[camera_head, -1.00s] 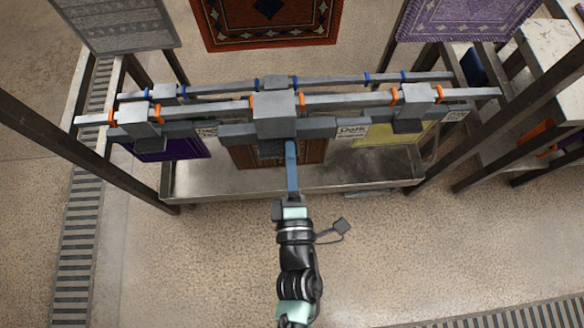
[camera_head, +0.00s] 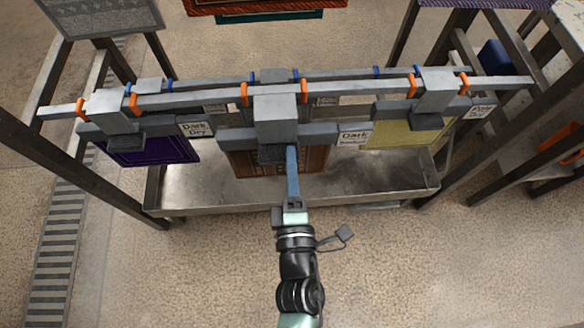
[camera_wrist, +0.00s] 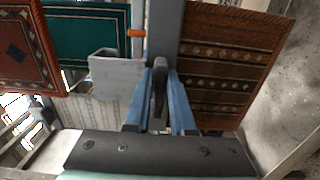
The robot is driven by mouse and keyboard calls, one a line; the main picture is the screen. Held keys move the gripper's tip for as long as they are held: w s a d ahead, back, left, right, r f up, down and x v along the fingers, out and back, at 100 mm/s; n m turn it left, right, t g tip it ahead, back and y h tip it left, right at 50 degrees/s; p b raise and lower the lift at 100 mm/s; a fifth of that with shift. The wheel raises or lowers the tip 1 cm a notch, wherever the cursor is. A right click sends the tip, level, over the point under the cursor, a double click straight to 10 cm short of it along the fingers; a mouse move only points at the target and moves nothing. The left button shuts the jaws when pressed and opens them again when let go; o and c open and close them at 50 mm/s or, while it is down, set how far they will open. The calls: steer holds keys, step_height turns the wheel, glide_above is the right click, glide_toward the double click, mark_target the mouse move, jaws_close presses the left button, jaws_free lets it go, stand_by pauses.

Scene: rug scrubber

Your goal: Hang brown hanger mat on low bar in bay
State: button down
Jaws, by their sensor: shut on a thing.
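The brown hanger mat (camera_head: 313,160) hangs below its grey hanger (camera_head: 277,118) at the rack's middle; it is patterned and shows at right in the wrist view (camera_wrist: 222,70). My gripper (camera_head: 292,162) has blue fingers, shut on the hanger's dark handle; the fingers also show in the wrist view (camera_wrist: 160,100). The hanger's block overlaps the front bar (camera_head: 205,98) between two orange rings in the head view. I cannot tell whether it rests on the bar. A parallel bar with blue rings (camera_head: 345,74) runs behind.
A purple mat (camera_head: 155,150) hangs at left and a yellow mat (camera_head: 405,133) at right, both on grey hangers. A metal trough (camera_head: 380,185) lies beneath. Dark posts (camera_head: 85,170) flank the bay. Red (camera_head: 270,5) and teal (camera_head: 270,16) mats hang behind.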

steer(key=shift+w+r, duration=0.1)
steer(key=shift+w, duration=3.65)
step_height(320, 180, down, 3)
steer(key=b, duration=0.3)
steer(key=shift+s, duration=0.1)
